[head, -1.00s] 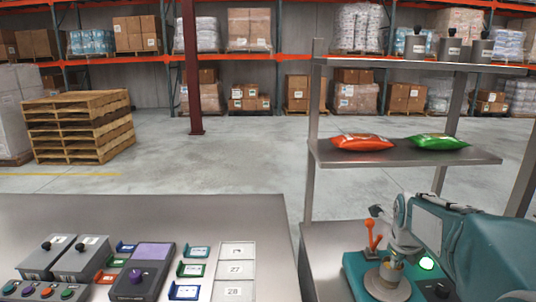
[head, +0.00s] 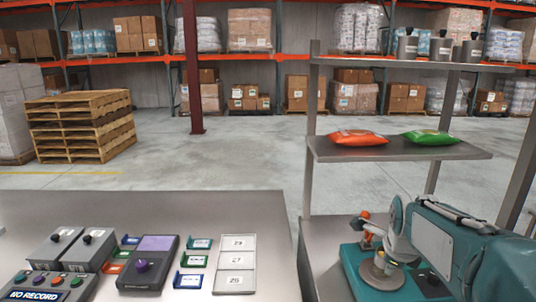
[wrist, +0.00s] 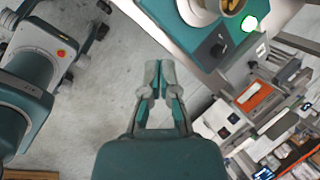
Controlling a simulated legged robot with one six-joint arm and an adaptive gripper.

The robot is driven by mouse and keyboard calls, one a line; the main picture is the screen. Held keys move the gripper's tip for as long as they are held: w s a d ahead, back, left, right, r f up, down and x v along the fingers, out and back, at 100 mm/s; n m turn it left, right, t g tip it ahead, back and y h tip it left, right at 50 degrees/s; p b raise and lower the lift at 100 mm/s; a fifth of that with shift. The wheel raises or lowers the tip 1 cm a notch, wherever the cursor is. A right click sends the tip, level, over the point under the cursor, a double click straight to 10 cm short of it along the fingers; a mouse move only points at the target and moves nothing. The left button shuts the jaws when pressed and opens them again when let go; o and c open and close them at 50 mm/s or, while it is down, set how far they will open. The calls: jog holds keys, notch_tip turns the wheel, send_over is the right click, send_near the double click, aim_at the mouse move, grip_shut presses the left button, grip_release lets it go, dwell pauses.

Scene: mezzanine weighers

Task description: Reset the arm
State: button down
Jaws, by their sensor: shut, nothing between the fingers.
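My gripper (wrist: 160,70) is in the middle of the wrist view, its grey fingertips together and nothing between them. Bare concrete floor shows below the fingers. A teal weigher (wrist: 205,48) with a round metal dish, a black knob and a lit green lamp is at the upper right there, apart from the fingertips. In the head view my teal arm (head: 490,250) spans the lower right, in front of the teal weigher base (head: 352,262). I cannot make out my fingertips in the head view; the weigher's lamp is hidden there.
A metal shelf (head: 398,150) holds an orange packet (head: 357,138) and a green packet (head: 431,138); grey canisters (head: 440,49) stand above. The left bench (head: 200,212) carries control boxes, colored card holders and numbered squares. Pallets (head: 80,125) stand on open floor behind.

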jog(key=s+a+n, duration=0.5)
jog(key=s+n, duration=0.5)
jog(key=n, duration=0.2)
jog(key=s+a+n+t+y, duration=0.1)
jog(key=s+a+n, duration=0.5)
jog(key=s+n, duration=0.4)
jog(key=n, duration=0.3)
jog(key=shift+s+f+n, duration=0.2)
jog(key=shift+f+n, duration=0.05)
jog(key=shift+n, duration=0.05)
